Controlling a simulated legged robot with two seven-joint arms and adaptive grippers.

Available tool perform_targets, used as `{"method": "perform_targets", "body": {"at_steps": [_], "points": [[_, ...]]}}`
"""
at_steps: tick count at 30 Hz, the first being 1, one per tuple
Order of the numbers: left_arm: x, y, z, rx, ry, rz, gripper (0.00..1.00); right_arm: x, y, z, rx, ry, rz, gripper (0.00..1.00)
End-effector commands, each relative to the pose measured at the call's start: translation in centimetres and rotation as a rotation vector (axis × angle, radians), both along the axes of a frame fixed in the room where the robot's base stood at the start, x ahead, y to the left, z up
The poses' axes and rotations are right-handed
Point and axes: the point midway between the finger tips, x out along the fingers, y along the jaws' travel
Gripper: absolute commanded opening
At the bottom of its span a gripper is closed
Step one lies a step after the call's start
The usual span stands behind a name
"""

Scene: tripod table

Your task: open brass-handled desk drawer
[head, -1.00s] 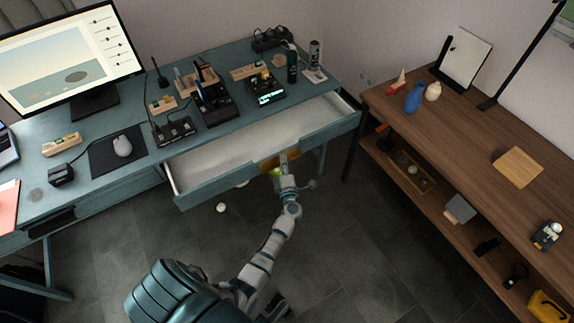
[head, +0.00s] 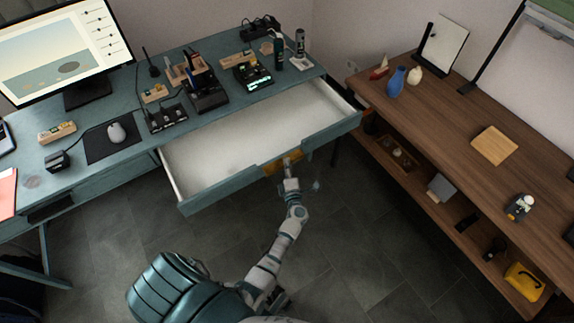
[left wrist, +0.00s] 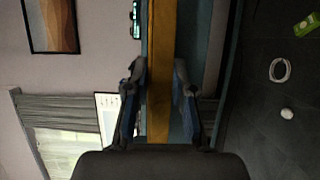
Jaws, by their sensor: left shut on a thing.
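The teal desk drawer (head: 222,190) is pulled well out from the desk (head: 105,175), and its pale, empty inside shows. Its brass handle (head: 302,157) is on the drawer front, right of the middle. My left gripper (head: 287,163) is at the handle and partly covers it. In the left wrist view, the brass handle (left wrist: 161,40) runs upright between the two fingers of my left gripper (left wrist: 158,80), which is shut on it. My right gripper is not in view.
A wooden shelf bench (head: 440,110) stands close to the drawer's right end. Dark tiled floor (head: 370,240) lies open in front.

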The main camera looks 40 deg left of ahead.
Motion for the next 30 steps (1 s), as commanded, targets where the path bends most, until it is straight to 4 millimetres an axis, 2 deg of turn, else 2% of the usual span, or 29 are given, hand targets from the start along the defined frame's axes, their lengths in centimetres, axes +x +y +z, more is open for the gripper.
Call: {"method": "perform_targets", "body": {"at_steps": [1, 2, 3, 5, 6, 20, 23, 30], "points": [[-0.7, 0.4, -1.1, -0.009, 0.016, 0.013, 0.00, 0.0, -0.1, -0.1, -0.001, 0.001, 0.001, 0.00], [-0.7, 0.4, -1.1, -0.009, 0.016, 0.013, 0.00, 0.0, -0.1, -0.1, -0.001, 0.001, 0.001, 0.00], [-0.7, 0.3, -1.1, -0.009, 0.016, 0.013, 0.27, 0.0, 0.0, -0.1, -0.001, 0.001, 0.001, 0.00], [-0.7, 0.3, -1.1, -0.009, 0.016, 0.013, 0.41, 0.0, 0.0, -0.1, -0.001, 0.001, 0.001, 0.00], [-0.6, 0.3, -1.0, -0.008, 0.015, 0.012, 0.46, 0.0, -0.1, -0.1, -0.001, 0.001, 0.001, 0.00], [-0.8, -0.6, -0.4, -0.001, 0.008, 0.003, 0.46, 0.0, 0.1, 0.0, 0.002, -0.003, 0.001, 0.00], [-1.9, -1.7, -0.5, -0.003, 0.008, 0.003, 0.46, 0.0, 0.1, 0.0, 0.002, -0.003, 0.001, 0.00], [-5.8, -5.4, -0.6, -0.004, 0.010, 0.005, 0.46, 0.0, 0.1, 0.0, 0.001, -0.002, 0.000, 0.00]]}}
